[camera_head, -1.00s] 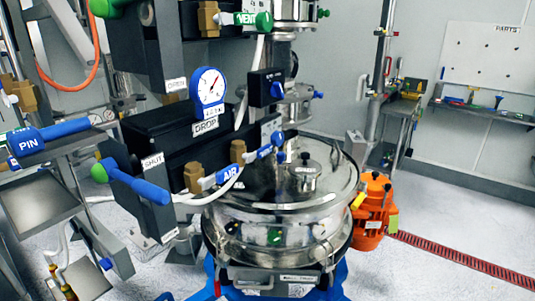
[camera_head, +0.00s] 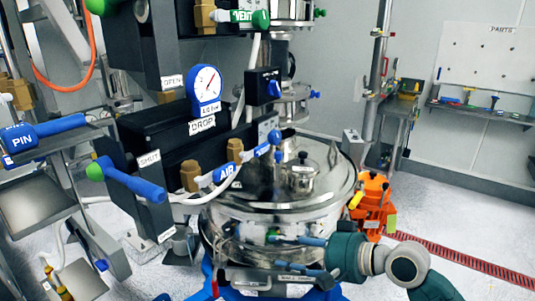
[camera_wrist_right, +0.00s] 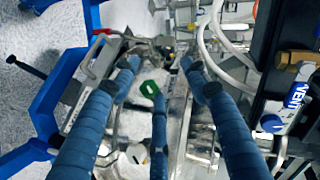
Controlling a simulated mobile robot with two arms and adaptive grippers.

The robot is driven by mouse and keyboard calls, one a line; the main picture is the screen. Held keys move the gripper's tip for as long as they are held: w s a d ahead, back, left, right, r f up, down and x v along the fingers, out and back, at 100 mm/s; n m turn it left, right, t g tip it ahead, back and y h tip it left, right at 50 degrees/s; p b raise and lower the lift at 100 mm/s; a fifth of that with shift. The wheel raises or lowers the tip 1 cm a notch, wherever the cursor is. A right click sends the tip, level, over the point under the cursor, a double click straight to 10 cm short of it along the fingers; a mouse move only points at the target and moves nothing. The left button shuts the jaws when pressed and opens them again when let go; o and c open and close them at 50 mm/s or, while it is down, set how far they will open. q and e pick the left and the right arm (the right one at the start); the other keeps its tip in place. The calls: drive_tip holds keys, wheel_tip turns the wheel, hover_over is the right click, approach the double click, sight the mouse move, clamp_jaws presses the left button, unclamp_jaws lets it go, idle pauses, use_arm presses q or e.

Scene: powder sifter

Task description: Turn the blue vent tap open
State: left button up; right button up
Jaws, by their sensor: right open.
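A blue tap lever with a white-lettered label (camera_wrist_right: 297,97) shows at the right edge of the right wrist view, with a brass body and a blue round end; the label looks like VENT but is partly cut off. In the head view I cannot pick out this blue tap; the lever marked VENT (camera_head: 243,17) there has a green end. My right gripper (camera_head: 275,254) is in front of the steel sifter with blue fingers spread and empty. In the right wrist view the gripper (camera_wrist_right: 160,75) is open, with the blue-label tap to its right, apart from the fingers. My left gripper is not in view.
A blue AIR tap (camera_head: 224,172) sits above the sifter lid (camera_head: 270,190). A blue lever (camera_head: 135,180) is beside the SHUT sign, and a blue PIN handle (camera_head: 45,132) is farther left. An orange unit (camera_head: 373,200) stands right of the sifter.

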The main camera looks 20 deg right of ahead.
sight(265, 152)
drive_tip(key=w+d+r+m+t+y, duration=0.1)
drive_tip(key=w+d+r+m+t, duration=0.15)
drive_tip(key=r, duration=0.75)
drive_tip(key=w+d+r+m+t+y, duration=0.1)
drive_tip(key=w+d+r+m, duration=0.15)
drive_tip(key=r, duration=0.75)
drive_tip(key=p+x, duration=0.4)
drive_tip(key=x, duration=0.5)
drive_tip(key=shift+w+f+p, duration=0.15)
drive_tip(key=shift+f+p, duration=0.05)
drive_tip(key=shift+p, duration=0.1)
drive_tip(key=shift+w+a+f, duration=0.15)
drive_tip(key=shift+w+a, duration=0.15)
drive_tip(key=shift+w, duration=0.05)
clamp_jaws()
